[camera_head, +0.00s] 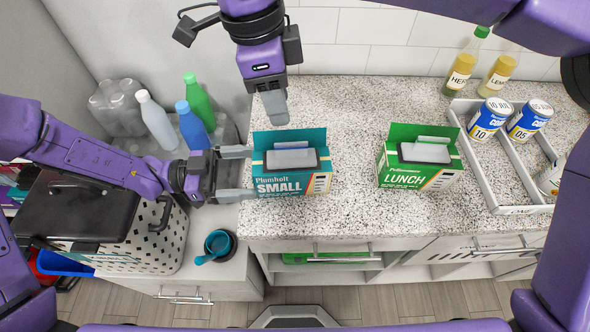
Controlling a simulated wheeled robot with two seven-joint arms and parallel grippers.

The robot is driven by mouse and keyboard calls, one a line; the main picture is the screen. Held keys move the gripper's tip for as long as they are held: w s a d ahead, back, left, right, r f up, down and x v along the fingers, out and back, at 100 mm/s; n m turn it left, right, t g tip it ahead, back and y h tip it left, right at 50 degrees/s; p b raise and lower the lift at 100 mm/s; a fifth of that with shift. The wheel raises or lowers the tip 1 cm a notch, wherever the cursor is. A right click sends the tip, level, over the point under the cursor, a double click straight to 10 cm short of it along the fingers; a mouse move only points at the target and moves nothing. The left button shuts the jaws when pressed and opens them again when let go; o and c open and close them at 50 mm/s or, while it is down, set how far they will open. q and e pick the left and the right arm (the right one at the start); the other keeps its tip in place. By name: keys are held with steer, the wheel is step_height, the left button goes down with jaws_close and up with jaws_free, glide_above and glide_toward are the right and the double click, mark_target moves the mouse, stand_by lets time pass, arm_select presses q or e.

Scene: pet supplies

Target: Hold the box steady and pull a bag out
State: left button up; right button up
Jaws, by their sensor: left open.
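A teal box labelled "Plumholt SMALL" (279,187) stands upright on the speckled counter with its top flaps open. A dark-edged grey bag (291,159) shows in its opening. A green box labelled "LUNCH" (402,179) stands to its right, also open, with a similar grey bag (425,152) in it. My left gripper (238,173) is open at the teal box's left side, fingertips close to its edge; I cannot tell whether they touch. My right gripper (275,107) points down above and behind the teal box. Its fingers overlap from this angle.
A white divided tray (493,189) with several cans stands at the right. Two labelled bottles (461,70) are at the back. More bottles (192,125), a perforated bin (160,245) and a teal scoop in a bowl (218,246) are at the left. The counter between the boxes is clear.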

mark_target(279, 173)
arm_select(q)
steer(key=d, duration=0.7)
steer(key=shift+d+f, duration=0.15)
steer(key=shift+d, duration=0.25)
steer(key=shift+s+a, duration=0.1)
